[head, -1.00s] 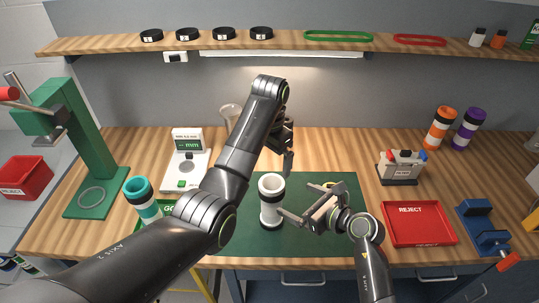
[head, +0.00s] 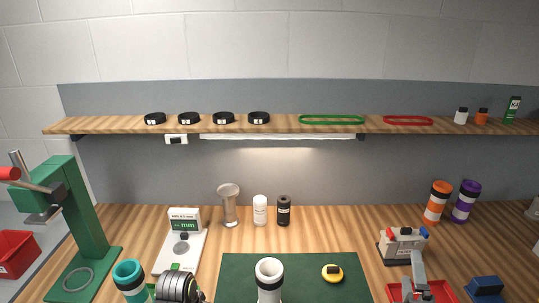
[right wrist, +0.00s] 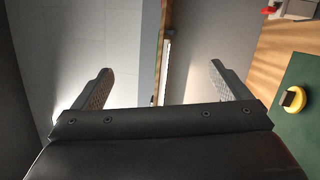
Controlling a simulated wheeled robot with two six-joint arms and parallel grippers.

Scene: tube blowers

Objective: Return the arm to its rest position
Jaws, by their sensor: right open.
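My right gripper (right wrist: 160,72) shows in the right wrist view with its two fingers wide apart and nothing between them. In the head view only a grey part of my right arm shows at the lower right, in front of the red tray (head: 441,288). A white tube with a black band (head: 268,283) stands upright on the green mat (head: 235,270), clear of both arms. A yellow disc with a black top (head: 332,273) lies on the mat; it also shows in the right wrist view (right wrist: 293,99).
A green press (head: 82,215) and a teal-and-white tube (head: 130,277) stand left. A grey device (head: 403,245) and orange (head: 437,203) and purple (head: 465,203) tubes stand right. A shelf (head: 280,123) spans the back.

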